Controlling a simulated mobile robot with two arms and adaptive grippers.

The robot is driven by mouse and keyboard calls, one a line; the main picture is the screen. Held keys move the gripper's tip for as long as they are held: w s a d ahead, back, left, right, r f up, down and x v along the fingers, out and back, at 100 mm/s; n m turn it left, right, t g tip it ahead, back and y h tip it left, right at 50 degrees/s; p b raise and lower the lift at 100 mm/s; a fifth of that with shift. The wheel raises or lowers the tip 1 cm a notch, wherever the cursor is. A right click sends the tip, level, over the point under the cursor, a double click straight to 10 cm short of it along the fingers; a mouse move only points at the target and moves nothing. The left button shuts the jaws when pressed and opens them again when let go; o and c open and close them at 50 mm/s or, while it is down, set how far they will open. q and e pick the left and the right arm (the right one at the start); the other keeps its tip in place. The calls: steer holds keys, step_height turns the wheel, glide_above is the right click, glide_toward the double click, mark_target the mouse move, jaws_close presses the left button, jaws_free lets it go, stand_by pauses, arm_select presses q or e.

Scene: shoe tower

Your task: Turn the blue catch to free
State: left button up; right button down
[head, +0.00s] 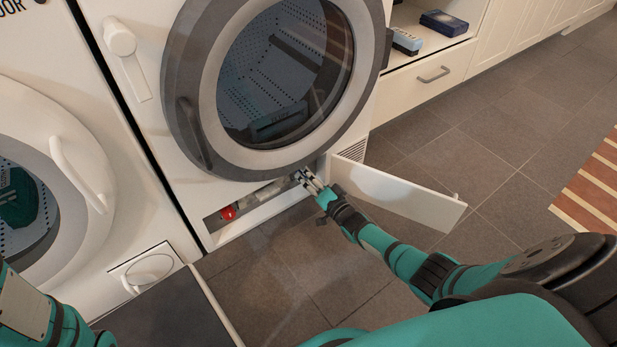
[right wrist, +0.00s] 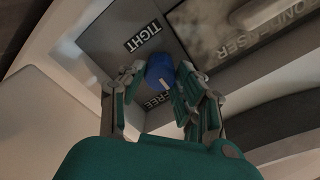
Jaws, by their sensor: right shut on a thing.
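The blue catch (right wrist: 160,70) sits between the fingers of my right gripper (right wrist: 161,76) in the right wrist view. The gripper is shut on it. A TIGHT label (right wrist: 142,36) is above the catch and a FREE label (right wrist: 157,98) is below it, partly covered by the catch and a finger. A small pale mark shows on the catch's lower side. In the head view my right gripper (head: 305,179) reaches into the right end of the low opening under the dryer's round door, hiding the catch. Only part of my left arm shows at lower left.
The condenser unit (right wrist: 228,30) is beside the catch. A red knob (head: 228,212) is at the opening's left end. The white flap (head: 395,190) stands open to the right, close to my right arm. The tiled floor (head: 300,265) in front is clear.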

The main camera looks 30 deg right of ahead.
stand_by(0.3)
steer(key=c, duration=0.9)
jaws_free()
steer(key=shift+c, duration=0.2)
steer(key=s+d, duration=0.1)
steer(key=s, duration=1.1)
steer(key=shift+d, duration=0.35)
